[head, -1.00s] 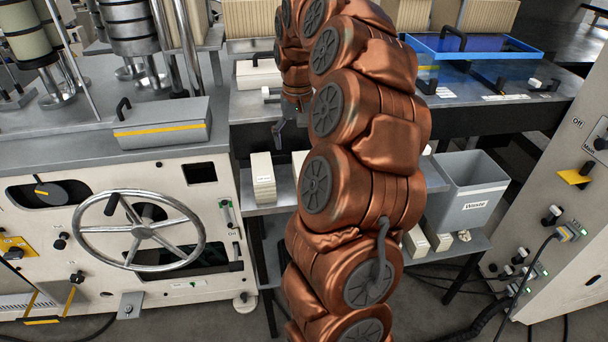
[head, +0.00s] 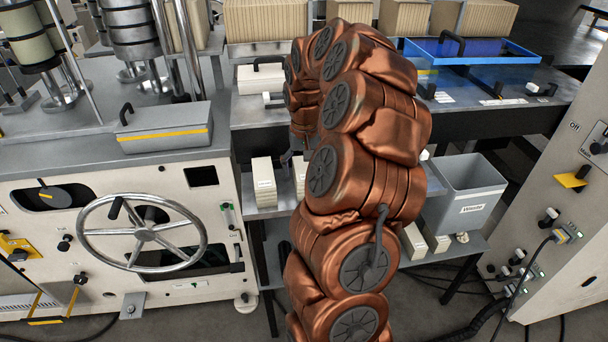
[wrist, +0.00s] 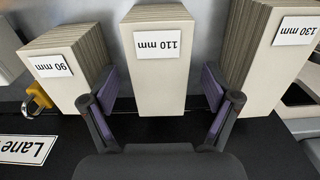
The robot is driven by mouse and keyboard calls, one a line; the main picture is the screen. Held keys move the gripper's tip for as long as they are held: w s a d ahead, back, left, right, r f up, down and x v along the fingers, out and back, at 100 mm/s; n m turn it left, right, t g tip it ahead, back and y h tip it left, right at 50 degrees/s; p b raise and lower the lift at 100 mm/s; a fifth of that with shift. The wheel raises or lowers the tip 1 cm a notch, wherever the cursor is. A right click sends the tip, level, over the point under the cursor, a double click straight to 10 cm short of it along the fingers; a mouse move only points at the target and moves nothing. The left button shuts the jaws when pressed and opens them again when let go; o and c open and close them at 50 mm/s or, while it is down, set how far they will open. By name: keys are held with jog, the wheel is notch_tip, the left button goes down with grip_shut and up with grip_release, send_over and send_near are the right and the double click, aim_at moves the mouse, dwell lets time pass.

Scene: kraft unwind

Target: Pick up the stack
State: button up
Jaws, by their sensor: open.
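In the wrist view three cream stacks of sheets stand side by side, labelled 90 mm (wrist: 62,78), 110 mm (wrist: 158,85) and 130 mm (wrist: 275,75); the labels read upside down. My gripper (wrist: 159,92) is open, its two purple-padded fingers spread left and right of the 110 mm stack. Gaps show between the pads and that stack, and nothing is held. In the head view a cream stack (head: 264,182) stands on the low shelf, with another (head: 300,172) partly behind my arm. My gripper is mostly hidden there by my copper arm.
A white sign starting "Lane" (wrist: 25,149) and a yellow padlock (wrist: 38,98) lie near the stacks. A grey waste bin (head: 470,195) stands right of my arm. A machine with a large handwheel (head: 143,233) is on the left, a grey cabinet (head: 560,230) on the right.

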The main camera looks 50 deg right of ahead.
jog(key=shift+f, duration=0.15)
jog(key=c, duration=1.3)
